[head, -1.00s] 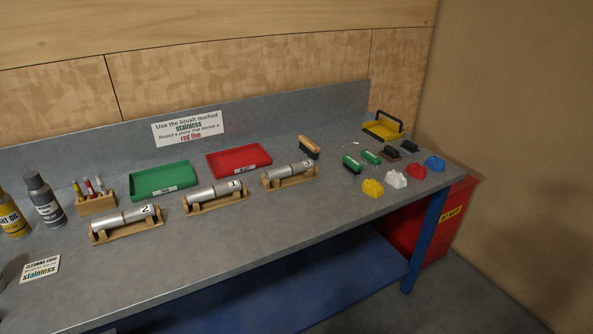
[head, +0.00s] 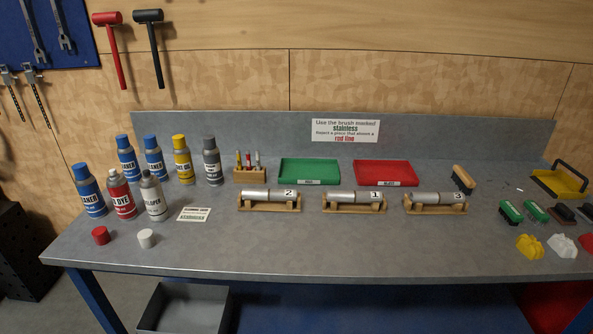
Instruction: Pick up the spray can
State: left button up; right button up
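Several spray cans stand upright at the left of the grey bench. Three have blue caps and CLEANER labels: the front left one (head: 88,191), a back one (head: 128,158) and another back one (head: 154,158). A red can marked DYE (head: 121,194) has a white top, and a silver can marked DEVELOPER (head: 153,196) stands beside it. A yellow oil can (head: 183,160) and a dark grey can (head: 212,160) stand behind to the right. Neither of my grippers shows in the head view.
The bench (head: 300,245) has a clear front strip. A red cap (head: 101,235) and a white cap (head: 146,238) lie before the cans. Metal tubes (head: 353,200) rest on wooden cradles near green (head: 309,172) and red (head: 389,174) trays. A grey bin (head: 185,308) sits below.

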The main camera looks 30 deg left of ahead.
aim_at(117, 187)
jog(key=u, duration=2.05)
jog(key=i+j+z, duration=0.2)
jog(key=j+z, duration=0.25)
jog(key=j, duration=0.15)
jog(key=i, duration=0.05)
